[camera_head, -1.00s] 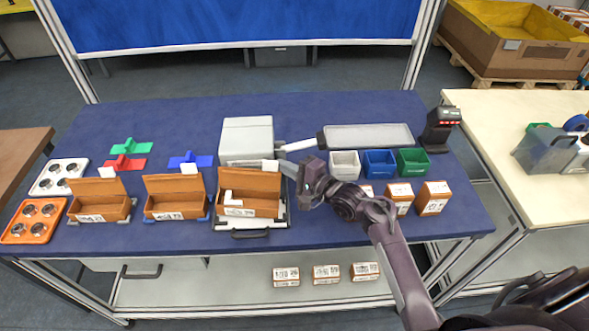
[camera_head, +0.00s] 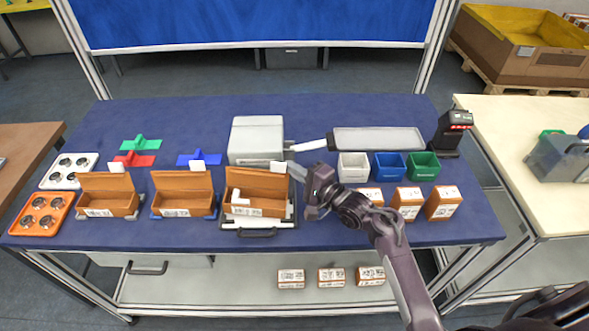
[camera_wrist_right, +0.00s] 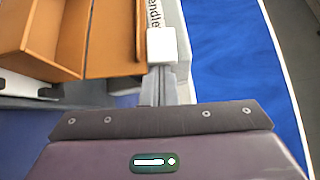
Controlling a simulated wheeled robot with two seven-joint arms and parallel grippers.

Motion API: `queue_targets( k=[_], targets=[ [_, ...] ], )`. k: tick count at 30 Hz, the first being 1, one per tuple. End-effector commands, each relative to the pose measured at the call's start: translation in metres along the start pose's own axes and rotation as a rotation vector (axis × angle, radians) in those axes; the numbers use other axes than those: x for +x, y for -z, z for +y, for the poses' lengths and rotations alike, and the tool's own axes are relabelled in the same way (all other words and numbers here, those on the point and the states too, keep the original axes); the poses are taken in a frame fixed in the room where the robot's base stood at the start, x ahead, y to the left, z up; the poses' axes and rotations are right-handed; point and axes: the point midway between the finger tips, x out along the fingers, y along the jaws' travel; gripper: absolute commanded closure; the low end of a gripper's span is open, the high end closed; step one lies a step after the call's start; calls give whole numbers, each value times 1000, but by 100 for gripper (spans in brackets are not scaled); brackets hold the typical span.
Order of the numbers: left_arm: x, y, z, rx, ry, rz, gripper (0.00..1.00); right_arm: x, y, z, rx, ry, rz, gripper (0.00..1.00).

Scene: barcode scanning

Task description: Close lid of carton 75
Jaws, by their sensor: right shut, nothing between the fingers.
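Three open brown cartons stand in a row: a left one (camera_head: 109,205), a middle one (camera_head: 183,204) and a right one (camera_head: 256,209) on a white holder with a dark handle. Their lids stand up at the back; I cannot read which is 75. The right carton's raised lid (camera_head: 255,184) has a white tab (camera_head: 278,166) near its right end. My right gripper (camera_head: 297,171) is shut and empty, beside that tab. In the right wrist view its fingertips (camera_wrist_right: 160,80) are right by the white tab (camera_wrist_right: 161,46); contact is unclear. My left gripper is out of view.
A grey box-shaped machine (camera_head: 256,139) stands behind the right carton. White, blue and green bins (camera_head: 388,168) and several small closed cartons (camera_head: 408,201) lie right of my arm. A black scanner stand (camera_head: 451,133) is at the far right. An orange tray (camera_head: 42,213) is at left.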

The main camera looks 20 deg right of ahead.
Motion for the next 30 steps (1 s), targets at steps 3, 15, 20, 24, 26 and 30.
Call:
queue_targets(
  k=[3,15,20,24,26,30],
  targets=[
    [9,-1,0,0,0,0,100,-3,-4,4,-54,45,-1,100],
    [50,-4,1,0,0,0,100,-18,-24,13,-346,278,-3,100],
    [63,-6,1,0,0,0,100,-24,-32,17,-465,372,-3,100],
    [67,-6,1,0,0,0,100,-30,-39,19,-511,410,-2,100],
    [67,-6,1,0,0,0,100,-32,-42,21,-510,410,-2,100],
    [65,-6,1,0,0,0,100,-35,-46,26,-509,408,-2,100]
  ],
)
